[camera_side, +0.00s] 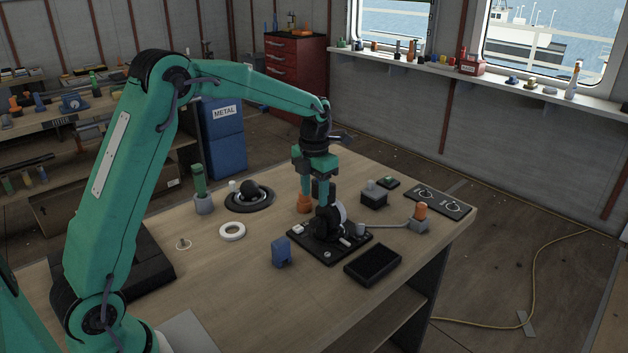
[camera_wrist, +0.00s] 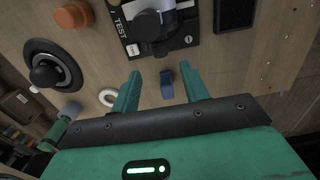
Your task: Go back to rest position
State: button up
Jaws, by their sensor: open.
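My gripper (camera_side: 314,198) is in the middle of the side view, pointing down above the table beside a black control panel (camera_side: 345,246). Its green fingers are apart in the wrist view (camera_wrist: 160,75), with nothing held between them. The panel, marked TEST in the wrist view (camera_wrist: 133,50), carries a dark upright part with a pale round face (camera_side: 339,212). In the side view the fingers overlap this dark part, and I cannot tell whether they touch it. A blue block (camera_side: 281,252) stands on the table beside the panel; it also shows between the fingers in the wrist view (camera_wrist: 167,85).
Near the gripper stand an orange cylinder (camera_side: 304,204), a white ring (camera_side: 232,231), a black ball joystick (camera_side: 250,191), a green-handled piece (camera_side: 200,185), a black tray (camera_side: 373,265) and an orange-topped block (camera_side: 420,216). The table's front left is mostly clear.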

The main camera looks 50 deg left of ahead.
jog(key=shift+s+d+r+m, duration=0.15)
jog(key=shift+s+r+m, duration=0.15)
jog(key=shift+r+m, duration=0.2)
jog(key=s+d+r+m+t, duration=0.35)
jog(key=s+r+m, duration=0.75)
jog(key=m, duration=0.5)
jog(key=s+d+f+m+t, duration=0.1)
jog(key=s+d+m+t, duration=0.1)
jog(key=s+m, duration=1.4)
jog(key=d+m, duration=0.1)
jog(key=m, duration=0.2)
jog(key=shift+s+f, duration=0.15)
jog(key=shift+s, duration=0.1)
